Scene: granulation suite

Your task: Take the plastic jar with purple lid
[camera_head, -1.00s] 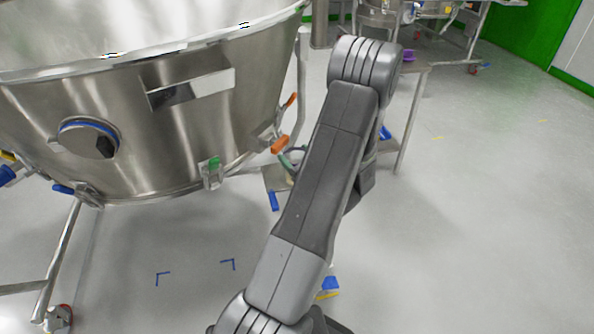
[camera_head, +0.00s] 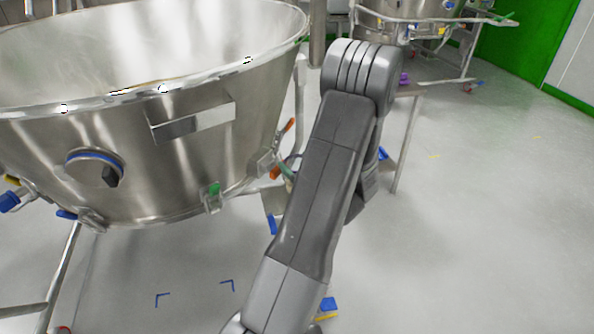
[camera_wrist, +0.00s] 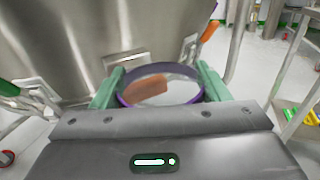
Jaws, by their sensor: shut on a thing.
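In the wrist view, my gripper (camera_wrist: 160,76) has its two pale green fingers closed on either side of a round thing with a purple rim. I take it for the plastic jar with purple lid (camera_wrist: 124,101). An orange shape shows within the rim; I cannot tell if it is inside the jar or seen through it. The jar's lower part is hidden.
A large steel vessel (camera_head: 190,175) on legs fills the left, close to the gripper, with orange and green clamp handles. A table (camera_head: 408,92) stands behind my arm, with a small purple thing (camera_head: 404,78) at it. Floor at right is clear.

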